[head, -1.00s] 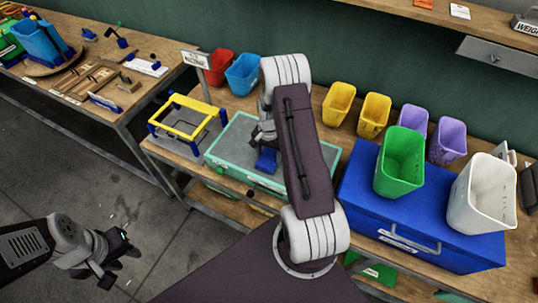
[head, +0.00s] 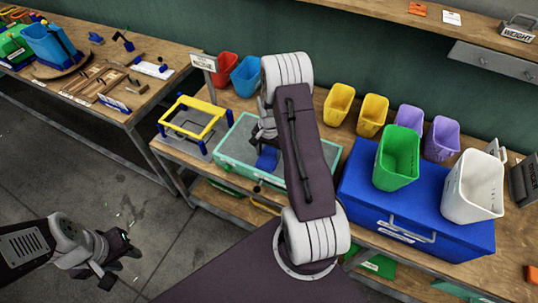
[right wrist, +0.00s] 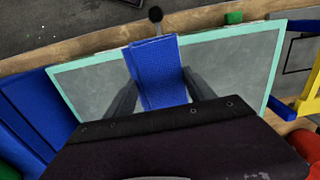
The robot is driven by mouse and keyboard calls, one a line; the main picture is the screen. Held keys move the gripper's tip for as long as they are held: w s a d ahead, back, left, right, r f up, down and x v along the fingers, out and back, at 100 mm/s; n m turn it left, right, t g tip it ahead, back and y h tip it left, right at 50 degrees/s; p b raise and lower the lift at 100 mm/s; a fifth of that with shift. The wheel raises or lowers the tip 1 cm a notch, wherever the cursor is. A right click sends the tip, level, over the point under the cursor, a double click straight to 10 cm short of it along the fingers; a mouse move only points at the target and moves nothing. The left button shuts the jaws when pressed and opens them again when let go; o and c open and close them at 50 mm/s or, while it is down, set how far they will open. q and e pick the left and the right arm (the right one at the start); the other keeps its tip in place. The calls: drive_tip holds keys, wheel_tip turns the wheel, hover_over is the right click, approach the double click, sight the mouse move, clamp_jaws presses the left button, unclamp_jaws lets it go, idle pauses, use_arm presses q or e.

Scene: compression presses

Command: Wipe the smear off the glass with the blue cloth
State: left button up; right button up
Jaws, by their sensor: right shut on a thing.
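The glass (head: 232,148) is a grey pane in a pale green frame, lying on the bench. It also fills much of the right wrist view (right wrist: 92,88). The blue cloth (head: 267,158) is over the pane. In the right wrist view, the folded cloth (right wrist: 155,70) sits between the fingers of my right gripper (right wrist: 160,95), which is shut on it. In the head view my right arm hides much of the gripper and part of the pane. No smear can be made out. My left gripper (head: 118,260) hangs empty over the floor, its fingers apart.
A yellow frame on blue posts (head: 192,115) stands left of the glass. A blue chest (head: 415,222) stands to the right, with a green bin (head: 397,160) and a white bin (head: 473,188) on it. Red, blue, yellow and purple bins line the back.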

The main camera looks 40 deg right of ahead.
drive_tip(key=shift+a+r+p, duration=0.1)
drive_tip(key=shift+r+p, duration=0.75)
drive_tip(key=shift+r, duration=0.65)
